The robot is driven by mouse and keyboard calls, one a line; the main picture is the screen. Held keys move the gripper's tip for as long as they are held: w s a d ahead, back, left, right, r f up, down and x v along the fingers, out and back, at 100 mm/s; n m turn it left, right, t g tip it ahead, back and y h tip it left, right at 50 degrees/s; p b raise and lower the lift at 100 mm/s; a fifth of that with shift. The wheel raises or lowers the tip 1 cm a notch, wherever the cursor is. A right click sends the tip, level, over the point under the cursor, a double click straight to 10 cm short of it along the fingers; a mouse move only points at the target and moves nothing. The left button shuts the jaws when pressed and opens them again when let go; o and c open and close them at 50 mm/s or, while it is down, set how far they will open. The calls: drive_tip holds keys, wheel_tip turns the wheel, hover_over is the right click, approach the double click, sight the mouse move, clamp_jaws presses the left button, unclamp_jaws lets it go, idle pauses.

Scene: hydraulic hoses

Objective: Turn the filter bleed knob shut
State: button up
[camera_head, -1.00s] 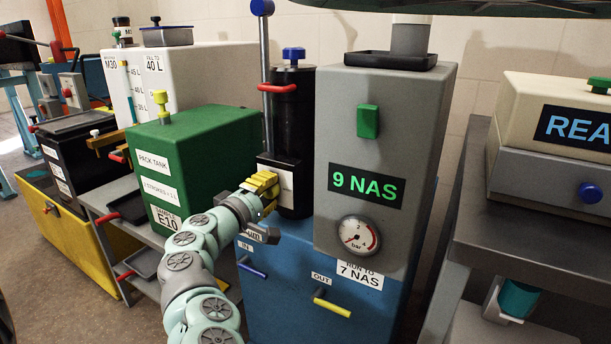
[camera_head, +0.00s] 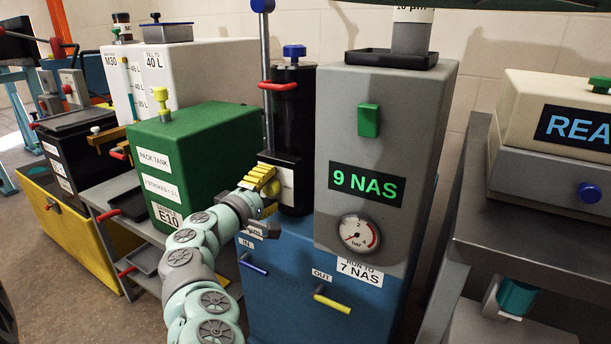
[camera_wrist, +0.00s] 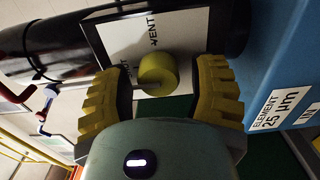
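The bleed knob (camera_wrist: 158,73) is a round yellow knob in the wrist view, in front of a white plate (camera_wrist: 130,38) marked VENT on the black filter housing. My gripper (camera_wrist: 161,84) is open, with one yellow ribbed finger on each side of the knob. Gaps show between the knob and both fingers. In the head view my gripper (camera_head: 262,188) is at the lower front of the black filter (camera_head: 294,115), which has a blue cap. The knob cannot be made out there behind the yellow fingers.
A grey unit (camera_head: 385,120) reading 9 NAS, with a pressure gauge (camera_head: 359,235), stands right of the filter. A green tank (camera_head: 200,150) stands left. Blue (camera_head: 254,267) and yellow (camera_head: 332,304) handles stick out below. A red handle (camera_head: 279,86) crosses the filter above.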

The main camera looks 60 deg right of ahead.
drive_tip(key=shift+o, duration=0.6)
drive_tip(key=shift+s+a, duration=0.1)
drive_tip(key=shift+a, duration=0.15)
drive_tip(key=a, duration=1.1)
drive_tip(key=shift+s+a, duration=0.25)
drive_tip(key=shift+s, duration=0.2)
drive_tip(key=shift+w, duration=0.1)
